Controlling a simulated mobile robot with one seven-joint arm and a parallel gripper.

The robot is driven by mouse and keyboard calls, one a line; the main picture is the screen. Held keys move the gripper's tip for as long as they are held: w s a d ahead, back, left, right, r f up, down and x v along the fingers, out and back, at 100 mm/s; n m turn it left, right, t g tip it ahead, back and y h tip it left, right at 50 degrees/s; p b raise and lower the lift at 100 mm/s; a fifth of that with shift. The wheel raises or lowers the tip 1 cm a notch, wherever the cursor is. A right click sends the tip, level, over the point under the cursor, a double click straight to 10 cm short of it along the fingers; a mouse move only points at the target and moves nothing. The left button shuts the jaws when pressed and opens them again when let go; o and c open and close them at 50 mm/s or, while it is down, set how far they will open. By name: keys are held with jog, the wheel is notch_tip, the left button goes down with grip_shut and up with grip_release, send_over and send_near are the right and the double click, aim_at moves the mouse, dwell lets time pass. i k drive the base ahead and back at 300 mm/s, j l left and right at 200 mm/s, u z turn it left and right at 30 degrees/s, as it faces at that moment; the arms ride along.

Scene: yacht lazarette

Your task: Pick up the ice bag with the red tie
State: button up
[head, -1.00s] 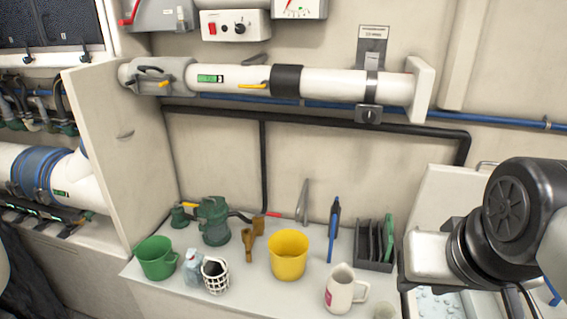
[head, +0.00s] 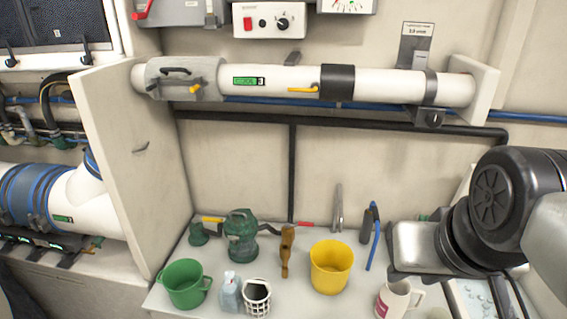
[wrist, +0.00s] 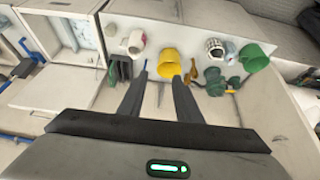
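I cannot make out an ice bag with a red tie in either view. At the lower right of the head view, an open bin (head: 466,296) with small pale pieces in it shows partly behind my arm. An open-topped light bin also shows at the upper left of the wrist view (wrist: 101,39). My gripper (wrist: 160,76) is open and empty in the wrist view, its two fingers apart above the counter. In the head view its fingers are hidden.
The counter holds a green bucket (head: 184,285), a bluish container (head: 230,293), a white basket (head: 257,299), a green pump (head: 241,237), a yellow bucket (head: 330,268) and a white jug (head: 393,300). A white pipe (head: 390,86) runs along the wall above.

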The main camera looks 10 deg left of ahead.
aim_at(230, 294)
jog(key=i+j, duration=0.1)
jog(key=j, duration=1.25)
jog(key=i+j, duration=0.15)
jog(key=j, duration=0.5)
